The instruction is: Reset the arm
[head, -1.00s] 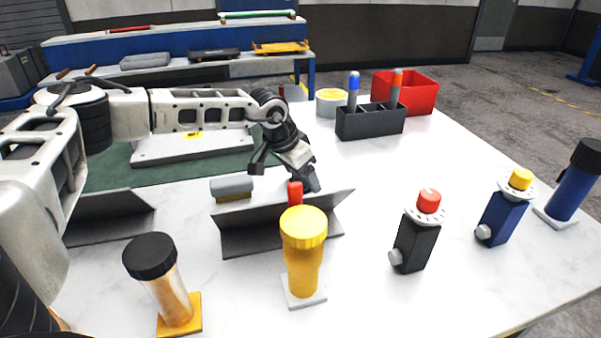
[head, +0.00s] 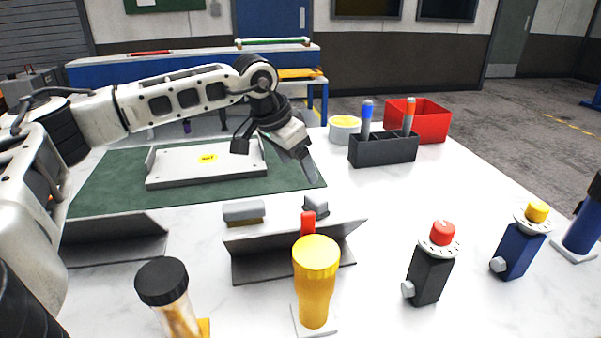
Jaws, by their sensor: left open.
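My left arm comes in from the left, and my left gripper (head: 301,160) hangs in the air above the right edge of the green mat (head: 115,187). It is open, and I see nothing held in it. A small grey block (head: 316,205) lies on the table below it, partly hidden behind an angled grey holder (head: 262,262). A second grey block (head: 244,212) lies to its left. My right gripper is not in view.
A white tray (head: 232,171) with a yellow label lies on the mat. A dark divided box (head: 384,149) with two markers and a red bin (head: 430,125) stand at right. Yellow (head: 316,280), black (head: 431,275) and blue (head: 517,253) fixtures stand in front.

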